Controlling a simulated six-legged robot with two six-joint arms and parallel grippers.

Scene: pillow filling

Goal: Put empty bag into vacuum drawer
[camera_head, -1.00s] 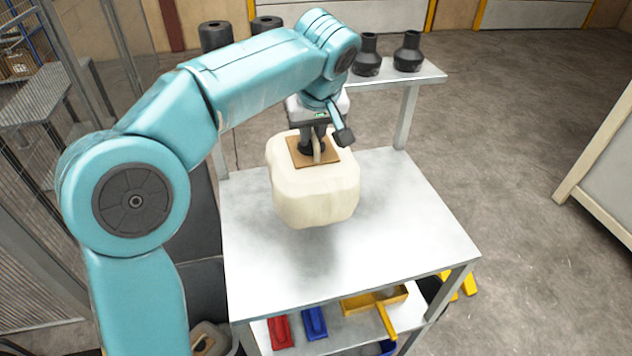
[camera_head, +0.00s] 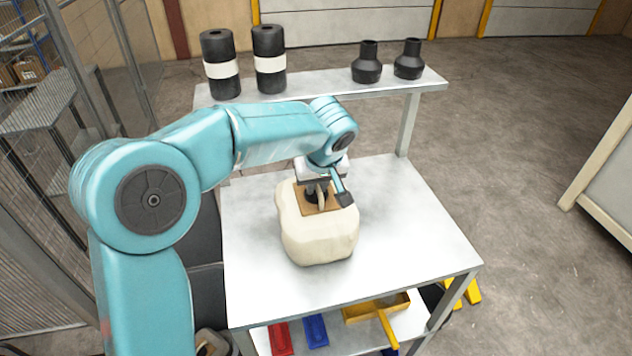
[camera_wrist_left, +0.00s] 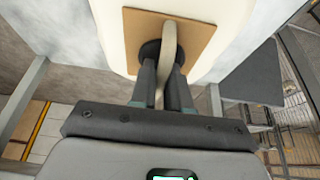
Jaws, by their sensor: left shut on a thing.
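A cream, block-shaped bag (camera_head: 318,240) with a brown square patch and a handle on top is at the middle of the metal table (camera_head: 410,225). My left gripper (camera_head: 317,193) is shut on the handle from above. In the left wrist view the fingers (camera_wrist_left: 163,75) close around the pale handle, over the brown patch (camera_wrist_left: 190,45) of the bag (camera_wrist_left: 225,12). The bag's underside is hidden, so I cannot tell whether it rests on the table or hangs just above it. No vacuum drawer is recognisable. My right gripper is not in view.
Two black rolls with white bands (camera_head: 221,68) and two black bottle-shaped parts (camera_head: 367,65) stand on the raised back shelf (camera_head: 320,82). Red and blue tools (camera_head: 315,330) and a yellow tray (camera_head: 375,308) lie on the lower shelf. The tabletop right of the bag is clear.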

